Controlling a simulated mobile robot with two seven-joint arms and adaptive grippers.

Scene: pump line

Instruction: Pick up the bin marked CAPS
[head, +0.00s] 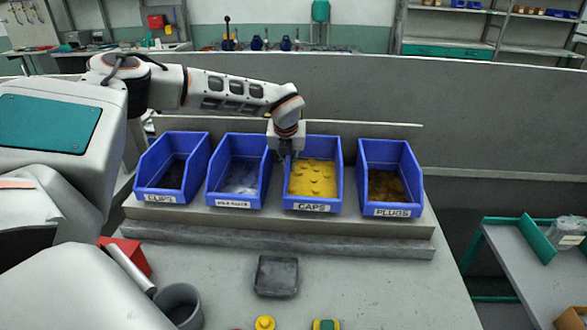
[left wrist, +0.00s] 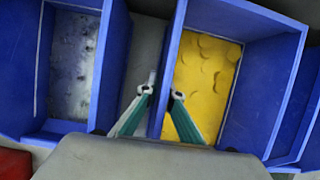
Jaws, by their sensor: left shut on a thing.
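The blue bin marked CAPS (head: 312,201) stands third from the left in a row of blue bins and holds yellow caps (head: 314,178). It also shows in the left wrist view (left wrist: 268,82). My left gripper (head: 286,156) is at the bin's upper left side. In the left wrist view its two fingers (left wrist: 162,94) are on either side of the bin's left wall, shut on it. The bin sits upright in the row on the raised grey shelf. My right gripper is not in view.
Close beside it are a bin with grey contents (head: 234,196), a CLIPS bin (head: 165,193) and a PLUGS bin (head: 391,207). A dark tray (head: 276,276), a grey cup (head: 180,303) and a red object (head: 127,254) are on the table in front.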

